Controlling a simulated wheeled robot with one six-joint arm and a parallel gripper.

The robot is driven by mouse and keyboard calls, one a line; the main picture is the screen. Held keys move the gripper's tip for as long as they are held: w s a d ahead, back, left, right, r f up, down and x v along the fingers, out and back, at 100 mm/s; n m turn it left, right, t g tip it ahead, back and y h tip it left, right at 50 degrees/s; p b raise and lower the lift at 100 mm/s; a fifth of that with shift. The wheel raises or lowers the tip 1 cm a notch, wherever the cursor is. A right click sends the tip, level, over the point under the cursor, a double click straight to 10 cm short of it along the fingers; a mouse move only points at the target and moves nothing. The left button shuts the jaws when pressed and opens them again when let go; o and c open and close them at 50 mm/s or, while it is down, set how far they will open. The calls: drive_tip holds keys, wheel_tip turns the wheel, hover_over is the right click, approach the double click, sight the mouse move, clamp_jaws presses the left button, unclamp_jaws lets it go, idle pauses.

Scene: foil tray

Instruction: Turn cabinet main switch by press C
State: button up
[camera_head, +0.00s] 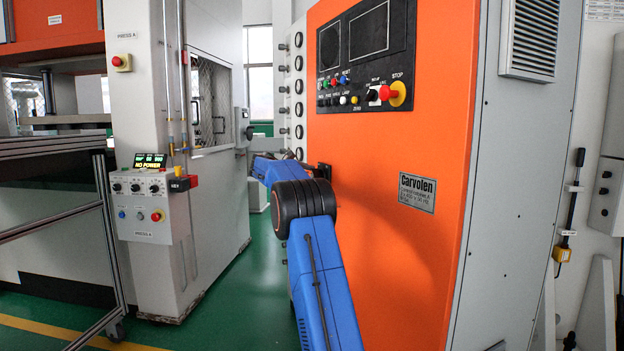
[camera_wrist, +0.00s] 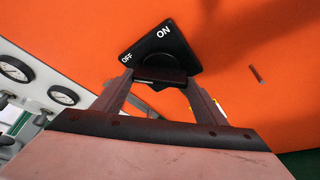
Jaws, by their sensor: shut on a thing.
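The main switch shows in the wrist view as a black square plate (camera_wrist: 178,42) marked OFF at left and ON at upper right, tilted in the picture. A dark knob (camera_wrist: 160,72) stands on it. My gripper (camera_wrist: 160,78) is shut on this knob, one finger on each side. I cannot tell which mark the knob points to. The switch is on the orange front of a cabinet (camera_head: 390,150). In the head view my blue arm reaches to the cabinet's left edge and my gripper is mostly hidden there. The Carvolen plate's (camera_head: 417,193) small print is unclear.
A control panel (camera_head: 365,60) with buttons and a red STOP knob (camera_head: 385,92) is high on the cabinet. Gauges (camera_wrist: 62,95) lie left of the switch. A grey control box (camera_head: 140,205) labelled PRESS A stands at left, its display (camera_head: 150,161) reading NO POWER.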

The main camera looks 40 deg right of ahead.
idle(0.5)
drive_tip(key=o, duration=1.1)
drive_tip(key=shift+c, duration=0.2)
drive_tip(key=v, duration=1.7)
drive_tip(key=shift+a, duration=0.25)
